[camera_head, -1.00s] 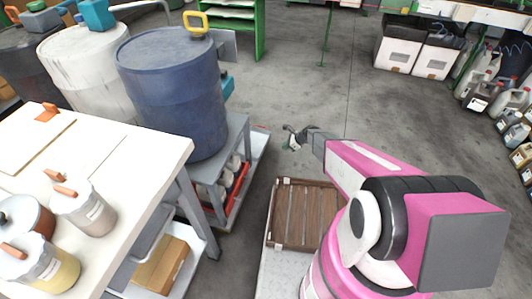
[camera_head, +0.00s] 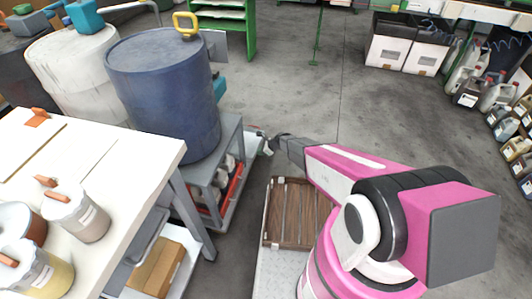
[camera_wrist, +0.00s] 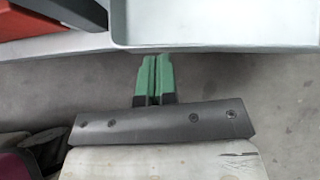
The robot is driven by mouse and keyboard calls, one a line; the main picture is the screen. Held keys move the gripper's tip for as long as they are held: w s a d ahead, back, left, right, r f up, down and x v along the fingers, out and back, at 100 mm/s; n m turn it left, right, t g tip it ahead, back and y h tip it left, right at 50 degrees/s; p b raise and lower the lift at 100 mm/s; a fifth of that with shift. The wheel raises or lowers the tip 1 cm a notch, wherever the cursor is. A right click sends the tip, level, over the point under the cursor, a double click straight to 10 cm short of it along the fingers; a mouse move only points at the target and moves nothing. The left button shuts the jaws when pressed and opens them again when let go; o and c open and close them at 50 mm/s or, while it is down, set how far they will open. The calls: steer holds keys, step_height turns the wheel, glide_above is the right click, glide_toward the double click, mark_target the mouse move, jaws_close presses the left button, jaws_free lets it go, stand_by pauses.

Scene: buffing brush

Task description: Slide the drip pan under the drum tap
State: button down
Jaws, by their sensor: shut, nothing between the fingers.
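My gripper (camera_wrist: 155,80) is shut and empty, with its green fingertips side by side in the wrist view. The fingertips point at the edge of a pale grey shelf or ledge. A pale grey tray-like thing (camera_wrist: 215,41), perhaps the drip pan, lies just beyond them at the upper right; its far part is cut off. In the head view my gripper (camera_head: 266,147) is at the right side of the grey drum stand (camera_head: 231,135), and its fingertips are hard to make out. The blue drum (camera_head: 160,100) stands on it. I cannot make out the drum's tap.
A red thing (camera_wrist: 45,15) lies left of the tray in the wrist view. A white table (camera_head: 120,165) with several lidded pots is at the left. A slatted brown crate (camera_head: 290,215) is beside my arm.

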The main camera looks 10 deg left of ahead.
steer(key=shift+a, duration=0.25)
steer(key=a, duration=1.1)
steer(key=shift+w, duration=0.35)
